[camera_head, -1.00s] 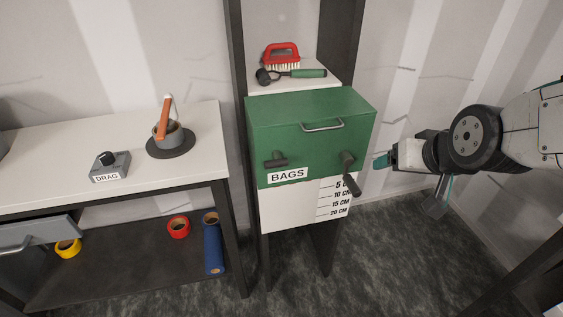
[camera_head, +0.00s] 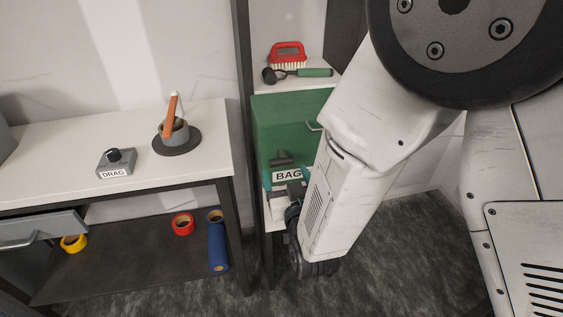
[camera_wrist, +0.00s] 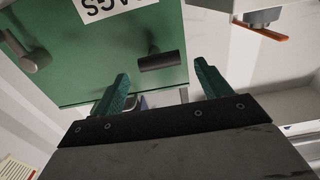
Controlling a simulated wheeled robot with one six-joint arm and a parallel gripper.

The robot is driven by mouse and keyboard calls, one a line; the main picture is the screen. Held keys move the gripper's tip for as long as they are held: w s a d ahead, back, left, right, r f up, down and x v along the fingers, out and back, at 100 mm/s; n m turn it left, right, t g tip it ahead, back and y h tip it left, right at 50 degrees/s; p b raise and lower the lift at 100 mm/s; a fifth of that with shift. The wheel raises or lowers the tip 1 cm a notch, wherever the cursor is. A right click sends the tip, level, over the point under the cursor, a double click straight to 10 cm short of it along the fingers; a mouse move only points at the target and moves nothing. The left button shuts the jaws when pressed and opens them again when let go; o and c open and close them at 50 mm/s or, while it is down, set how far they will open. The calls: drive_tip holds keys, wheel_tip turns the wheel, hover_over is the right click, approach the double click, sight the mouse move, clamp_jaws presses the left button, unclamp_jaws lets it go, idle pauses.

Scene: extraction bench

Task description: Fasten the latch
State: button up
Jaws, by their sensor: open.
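The green box (camera_head: 285,120) has a BAGS label (camera_head: 286,175) on its front; both also show upside down in the wrist view. A dark latch handle (camera_head: 281,161) lies about level on the front's left side. The same handle (camera_wrist: 160,61) is close ahead of my gripper (camera_wrist: 162,86), in line with the gap between the two teal fingers. My gripper is open and empty, with no visible contact. The other latch handle (camera_wrist: 38,60) appears at the left of the wrist view and is tilted.
A red brush (camera_head: 287,55) and a green-handled tool (camera_head: 305,73) lie on the shelf above the box. The white bench (camera_head: 60,152) at left holds a DRAG knob block (camera_head: 116,163) and a pot (camera_head: 175,132) with an orange handle. A dark post (camera_head: 241,130) stands between bench and box.

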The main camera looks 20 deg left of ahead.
sight(282, 165)
drive_tip(key=x, duration=0.5)
drive_tip(key=shift+w+a, duration=0.15)
drive_tip(key=shift+w, duration=0.25)
drive_tip(key=c, duration=1)
